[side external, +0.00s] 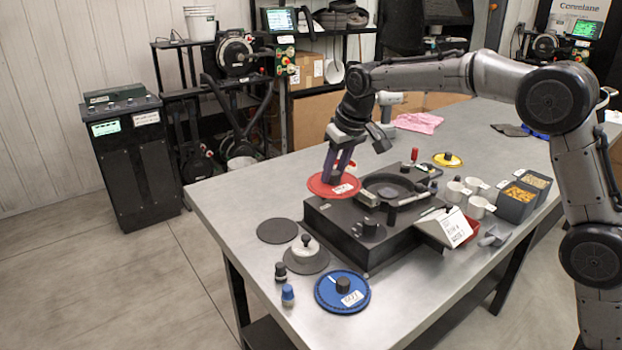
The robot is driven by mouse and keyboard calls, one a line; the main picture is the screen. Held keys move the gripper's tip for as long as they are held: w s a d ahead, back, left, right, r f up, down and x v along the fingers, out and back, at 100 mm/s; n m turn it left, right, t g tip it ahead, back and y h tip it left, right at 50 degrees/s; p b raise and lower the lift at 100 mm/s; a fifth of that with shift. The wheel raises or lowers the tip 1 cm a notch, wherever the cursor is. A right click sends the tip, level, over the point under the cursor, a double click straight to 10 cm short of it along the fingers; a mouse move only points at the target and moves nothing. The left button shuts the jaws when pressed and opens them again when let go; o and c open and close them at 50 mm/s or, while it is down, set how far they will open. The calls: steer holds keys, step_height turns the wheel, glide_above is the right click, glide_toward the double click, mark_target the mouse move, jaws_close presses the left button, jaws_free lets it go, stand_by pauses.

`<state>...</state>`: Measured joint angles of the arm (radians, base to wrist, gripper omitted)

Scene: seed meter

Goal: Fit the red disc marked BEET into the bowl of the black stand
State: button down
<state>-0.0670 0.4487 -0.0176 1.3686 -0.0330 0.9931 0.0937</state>
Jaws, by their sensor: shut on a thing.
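The red disc (319,187) has a white label and is at the left rear edge of the black stand. My gripper (338,180) points down over it and is shut on its middle part, which the fingers hide. The disc looks roughly level and seems to be held just above the stand's top; the exact gap cannot be told. The black stand (330,222) sits on the grey table. Its round bowl (392,187) is to the right of the disc and looks empty. The lettering on the red disc is too small to read.
A blue disc (330,295), a grey disc with a white hub (308,260) and a dark flat disc (277,231) lie at the front left. A yellow disc (448,159), white cups (455,191) and seed bins (517,200) are to the right. A red-tipped lever (414,155) stands behind the bowl.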

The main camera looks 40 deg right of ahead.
mark_target(345, 182)
steer(key=s+d, duration=0.1)
steer(key=s+d+r, duration=0.1)
steer(key=s, duration=0.1)
steer(key=shift+r, duration=0.15)
steer(key=w+d+f+m+h, duration=0.1)
steer(key=d+m, duration=0.2)
steer(key=d, duration=0.6)
steer(key=w+d+f+m+h, duration=0.1)
steer(key=w+d+m, duration=0.15)
steer(key=d, duration=0.55)
steer(key=shift+g, duration=0.3)
steer(key=shift+s+f, duration=0.2)
steer(key=shift+f, duration=1.2)
steer(key=shift+s+f, duration=0.2)
steer(key=shift+f, duration=1.2)
steer(key=shift+f, duration=0.4)
steer(key=shift+f, duration=0.25)
steer(key=shift+f, duration=0.7)
steer(key=shift+c, duration=2.4)
jaws_free()
steer(key=shift+o, duration=0.2)
